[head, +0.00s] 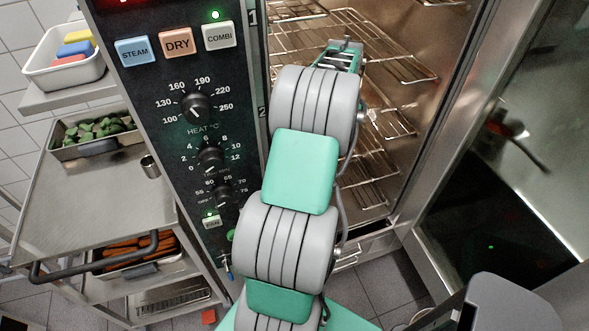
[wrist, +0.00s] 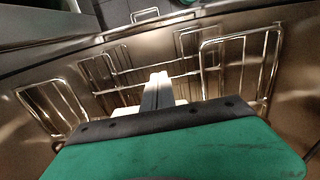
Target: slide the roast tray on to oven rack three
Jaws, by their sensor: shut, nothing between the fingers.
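My gripper (head: 346,44) reaches into the open oven, among the upper wire racks. In the wrist view its two pale fingers (wrist: 157,88) are together, with nothing between them. Oven wire racks (head: 400,62) show at several heights behind and below my arm. Labels 1 and 2 are readable on the oven's edge; no label 3 shows, and my arm covers part of that edge. I cannot make out a roast tray in either view. Wire frames (wrist: 240,62) stand around my fingers in the wrist view.
A steel trolley (head: 100,185) at the left holds a tray of green vegetables (head: 95,135) and, lower down, a tray of carrots (head: 140,252). The oven's control panel (head: 190,110) stands between trolley and cavity. The open glass door (head: 490,190) is at the right.

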